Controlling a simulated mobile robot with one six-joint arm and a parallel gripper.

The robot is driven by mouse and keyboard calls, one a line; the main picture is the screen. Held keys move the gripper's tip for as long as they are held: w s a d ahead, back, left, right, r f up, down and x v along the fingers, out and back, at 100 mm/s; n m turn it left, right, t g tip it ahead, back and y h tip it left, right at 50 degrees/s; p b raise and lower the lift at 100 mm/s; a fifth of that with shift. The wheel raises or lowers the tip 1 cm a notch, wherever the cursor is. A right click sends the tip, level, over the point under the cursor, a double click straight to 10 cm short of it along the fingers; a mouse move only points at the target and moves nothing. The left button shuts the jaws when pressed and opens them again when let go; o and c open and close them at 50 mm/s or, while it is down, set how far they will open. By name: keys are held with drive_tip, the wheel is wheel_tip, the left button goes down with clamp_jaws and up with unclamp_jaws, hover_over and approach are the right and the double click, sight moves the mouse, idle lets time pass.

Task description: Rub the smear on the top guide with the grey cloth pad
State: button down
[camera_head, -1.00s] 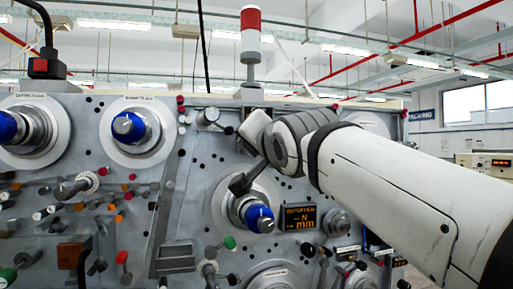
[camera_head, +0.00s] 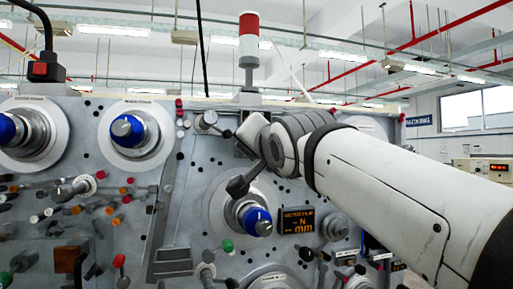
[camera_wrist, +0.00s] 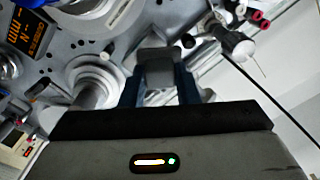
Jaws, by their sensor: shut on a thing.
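My gripper (camera_wrist: 159,78) shows in the wrist view, with its blue fingers shut on a grey block that looks like the cloth pad (camera_wrist: 159,66). In the head view my wrist hangs in front of the machine's upper middle, and a dark part at its end (camera_head: 239,186) is just above the blue-tipped spindle (camera_head: 255,219). A small silver roller, perhaps the top guide (camera_head: 208,119), is on the panel's upper edge, up and left of my wrist. A similar roller shows in the wrist view (camera_wrist: 236,46), apart from the pad. I cannot make out a smear.
Two large blue-tipped spindles (camera_head: 128,131) stand out at the upper left. Several knobs and levers (camera_head: 90,190) stick out at the lower left. An orange display (camera_head: 298,221) is beside the middle spindle. A red-and-white beacon (camera_head: 250,38) rises above the panel.

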drive_tip(key=shift+x, duration=2.6)
drive_tip(key=shift+x, duration=1)
drive_tip(key=shift+f, duration=0.15)
